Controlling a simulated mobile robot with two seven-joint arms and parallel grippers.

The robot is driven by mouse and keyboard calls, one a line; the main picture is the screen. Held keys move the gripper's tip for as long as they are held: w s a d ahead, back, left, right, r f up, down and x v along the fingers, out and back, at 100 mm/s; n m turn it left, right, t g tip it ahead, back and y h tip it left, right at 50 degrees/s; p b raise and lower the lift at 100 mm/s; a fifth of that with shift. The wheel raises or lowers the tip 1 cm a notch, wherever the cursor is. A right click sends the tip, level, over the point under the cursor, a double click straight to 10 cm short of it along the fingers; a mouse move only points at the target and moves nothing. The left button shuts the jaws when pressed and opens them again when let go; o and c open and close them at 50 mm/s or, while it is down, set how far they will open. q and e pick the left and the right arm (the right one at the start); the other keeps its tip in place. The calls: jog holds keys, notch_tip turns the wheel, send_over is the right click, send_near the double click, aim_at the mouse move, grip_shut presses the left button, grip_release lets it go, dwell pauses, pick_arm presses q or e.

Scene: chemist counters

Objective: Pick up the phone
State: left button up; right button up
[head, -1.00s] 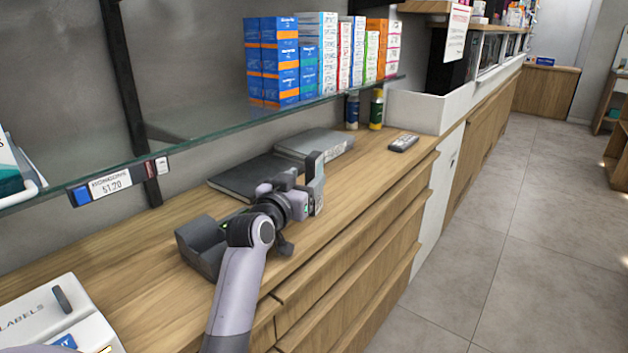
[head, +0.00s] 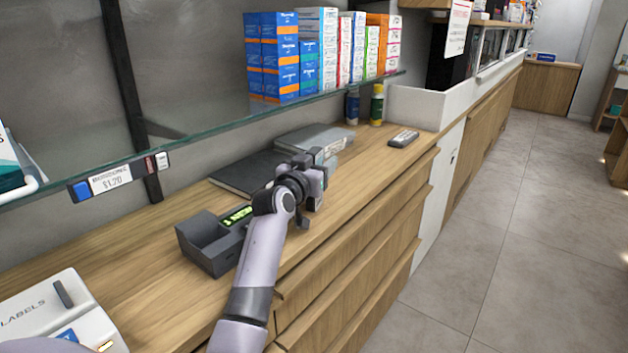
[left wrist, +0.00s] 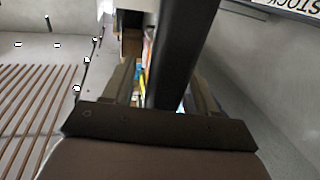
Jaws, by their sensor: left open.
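A dark grey desk phone base (head: 205,248) with a lit green display (head: 237,216) sits on the wooden counter. My arm hides part of it; no handset shows lying on its visible part. My left gripper (head: 318,172) is above the counter, beyond the base and beside the dark flat items. In the left wrist view its fingers (left wrist: 163,85) stand apart with a long dark bar (left wrist: 185,45) between them. The bar may be the phone's handset; whether the fingers touch it I cannot tell. My right gripper is not in view.
A glass shelf (head: 215,122) with medicine boxes (head: 273,55) hangs above the counter (head: 150,270). A dark keypad device (head: 403,138) and two bottles (head: 376,105) stand farther back. A white labels box (head: 50,310) is at front left. Grey floor lies open at right.

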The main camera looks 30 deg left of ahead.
pick_arm(q)
grip_shut()
